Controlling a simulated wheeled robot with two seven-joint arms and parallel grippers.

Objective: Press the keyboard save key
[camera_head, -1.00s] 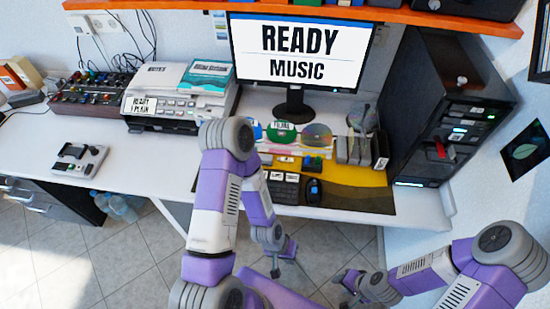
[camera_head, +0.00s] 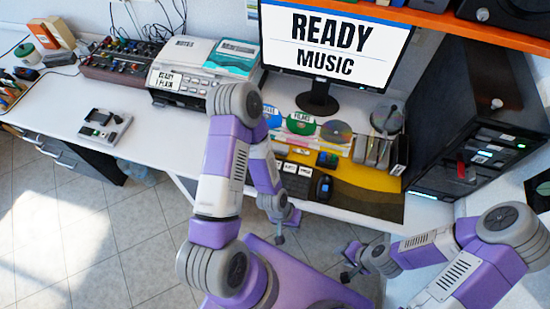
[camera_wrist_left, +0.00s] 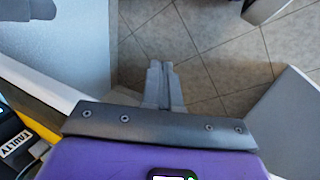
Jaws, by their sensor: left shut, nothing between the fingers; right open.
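My right gripper (camera_head: 347,272) is open and empty, over the floor further right.
Behind stand colourful discs (camera_head: 301,124) and the monitor (camera_head: 335,45) reading "READY MUSIC". A printer (camera_head: 185,85) is left, a black tower (camera_head: 470,110) right. The mat's (camera_head: 375,202) right part is clear.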

